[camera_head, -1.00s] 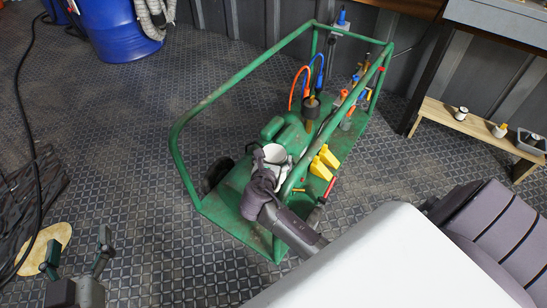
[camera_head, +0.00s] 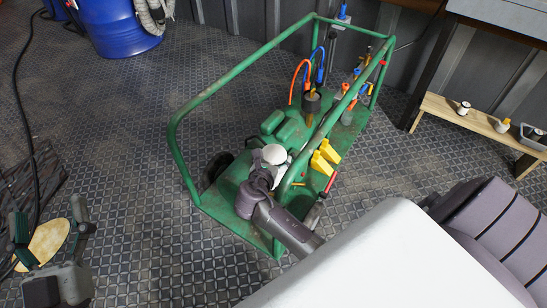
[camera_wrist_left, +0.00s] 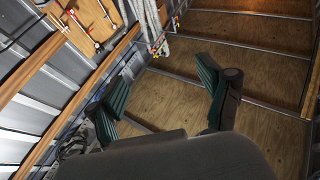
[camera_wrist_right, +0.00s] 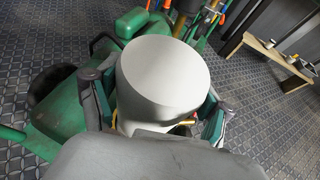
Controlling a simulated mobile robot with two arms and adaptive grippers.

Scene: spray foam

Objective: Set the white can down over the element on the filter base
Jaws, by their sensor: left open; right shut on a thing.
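The white can (camera_head: 274,154) is held over the green cart in the head view, with its flat closed end facing up. My right gripper (camera_head: 267,172) is shut on it. In the right wrist view the can (camera_wrist_right: 163,75) sits between the two green-padded fingers of my right gripper (camera_wrist_right: 157,112), closed end towards the camera. The filter base and its element are not seen; the can and gripper cover that area. I cannot tell whether the can touches anything below. My left gripper (camera_head: 50,228) is open and empty at the far left, and its spread fingers also show in the left wrist view (camera_wrist_left: 158,95).
The green cart frame (camera_head: 178,150) has tube rails around the can. Yellow wedge-shaped pieces (camera_head: 324,160) and a black-and-brass part (camera_head: 311,104) stand on its deck. A wooden bench (camera_head: 470,122) with small items is at the right.

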